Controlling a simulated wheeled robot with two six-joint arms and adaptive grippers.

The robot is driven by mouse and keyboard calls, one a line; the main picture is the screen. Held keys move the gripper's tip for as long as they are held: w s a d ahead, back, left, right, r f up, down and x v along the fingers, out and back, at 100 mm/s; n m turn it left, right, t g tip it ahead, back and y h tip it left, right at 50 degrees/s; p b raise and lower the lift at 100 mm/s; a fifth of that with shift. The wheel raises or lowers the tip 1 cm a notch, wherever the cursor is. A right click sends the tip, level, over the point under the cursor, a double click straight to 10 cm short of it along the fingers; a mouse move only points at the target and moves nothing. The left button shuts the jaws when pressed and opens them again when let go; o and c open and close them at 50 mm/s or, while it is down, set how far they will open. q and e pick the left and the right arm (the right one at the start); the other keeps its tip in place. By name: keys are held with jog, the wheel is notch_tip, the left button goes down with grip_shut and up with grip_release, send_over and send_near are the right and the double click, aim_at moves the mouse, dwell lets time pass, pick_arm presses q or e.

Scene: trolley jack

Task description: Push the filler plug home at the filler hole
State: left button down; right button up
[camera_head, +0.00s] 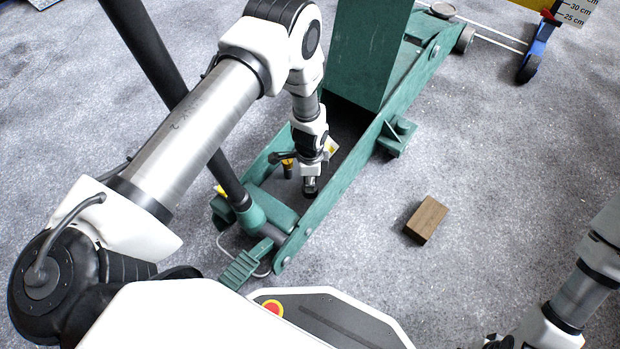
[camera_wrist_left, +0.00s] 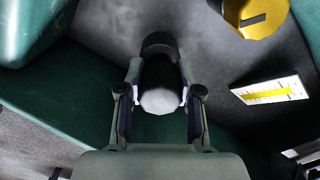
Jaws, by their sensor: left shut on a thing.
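My left gripper (camera_head: 310,188) reaches down between the side frames of the green trolley jack (camera_head: 345,178). In the left wrist view its fingers (camera_wrist_left: 160,100) are shut on the filler plug (camera_wrist_left: 160,101), which shows a pale grey rounded end and a black body. Just beyond the plug is a dark round collar (camera_wrist_left: 159,41), likely the filler hole. The plug lines up with it, but its far end is hidden, so I cannot tell how deep it sits. My right gripper (camera_head: 498,342) is only partly in view at the bottom edge; its fingers are unclear.
A yellow slotted cap (camera_wrist_left: 256,16) and a label with a yellow stripe (camera_wrist_left: 270,90) are close by. The black jack handle (camera_head: 172,80) slants beside my left arm. A wooden block (camera_head: 426,220) lies on the grey floor, which is clear around it.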

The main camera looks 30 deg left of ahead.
pick_arm(q)
jog(key=shift+f, duration=0.35)
jog(key=c, duration=0.7)
grip_release()
jog(key=shift+r, duration=0.1)
notch_tip(320, 180, up, 12)
jog(key=shift+f, duration=0.1)
